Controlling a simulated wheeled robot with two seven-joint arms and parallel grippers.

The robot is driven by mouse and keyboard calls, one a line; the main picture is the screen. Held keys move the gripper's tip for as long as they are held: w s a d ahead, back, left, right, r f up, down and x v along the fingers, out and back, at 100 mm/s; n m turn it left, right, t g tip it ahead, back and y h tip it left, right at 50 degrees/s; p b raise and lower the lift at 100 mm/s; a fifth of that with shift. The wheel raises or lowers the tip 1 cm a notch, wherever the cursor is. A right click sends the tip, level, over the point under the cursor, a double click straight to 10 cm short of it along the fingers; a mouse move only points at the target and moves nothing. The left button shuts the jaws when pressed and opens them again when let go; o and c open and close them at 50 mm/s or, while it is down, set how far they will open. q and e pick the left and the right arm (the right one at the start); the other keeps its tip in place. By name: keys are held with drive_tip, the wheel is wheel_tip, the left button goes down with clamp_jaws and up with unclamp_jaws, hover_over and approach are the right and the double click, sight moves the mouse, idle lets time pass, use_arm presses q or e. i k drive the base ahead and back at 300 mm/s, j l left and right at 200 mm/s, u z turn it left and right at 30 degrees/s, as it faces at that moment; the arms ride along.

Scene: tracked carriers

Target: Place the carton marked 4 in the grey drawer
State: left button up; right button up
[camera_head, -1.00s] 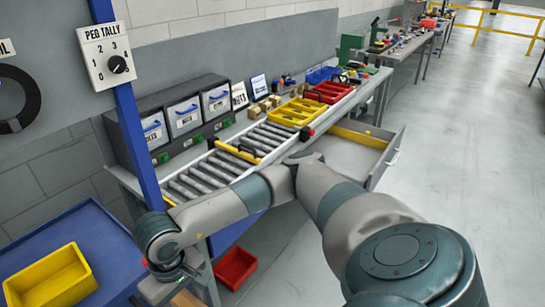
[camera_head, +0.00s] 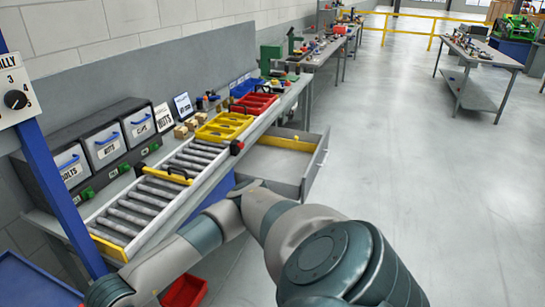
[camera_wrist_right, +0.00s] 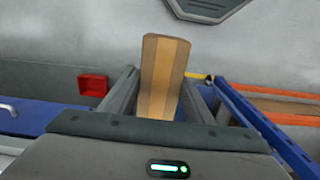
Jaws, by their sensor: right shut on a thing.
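A tan carton (camera_wrist_right: 163,72) stands between the fingers of my right gripper (camera_wrist_right: 160,90) in the right wrist view. The gripper is shut on it, and no number shows on the side in view. The grey drawer (camera_head: 270,160) is pulled open under the bench in the head view, with a yellow strip along its back inside. The part of its floor that I see is bare. My right arm crosses the front of the head view, and its hand end runs out of the picture at the lower left. My left gripper is not in view.
A roller conveyor (camera_head: 140,203) with yellow bars runs along the bench. Yellow (camera_head: 222,127) and red (camera_head: 254,104) trays and small tan cartons (camera_head: 182,131) stand behind it. A blue post (camera_head: 58,180) rises at the left. A red bin (camera_head: 185,291) lies low.

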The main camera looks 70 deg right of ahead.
sight(283, 169)
drive_tip(key=l+z, duration=0.15)
drive_tip(key=z, duration=0.35)
drive_tip(key=i+l+z, duration=0.1)
drive_tip(key=z, duration=0.4)
drive_tip(key=i+l+z, duration=0.8)
drive_tip(key=i+l, duration=0.15)
drive_tip(key=i, duration=0.25)
drive_tip(key=i+l, duration=0.2)
drive_tip(key=i, duration=0.15)
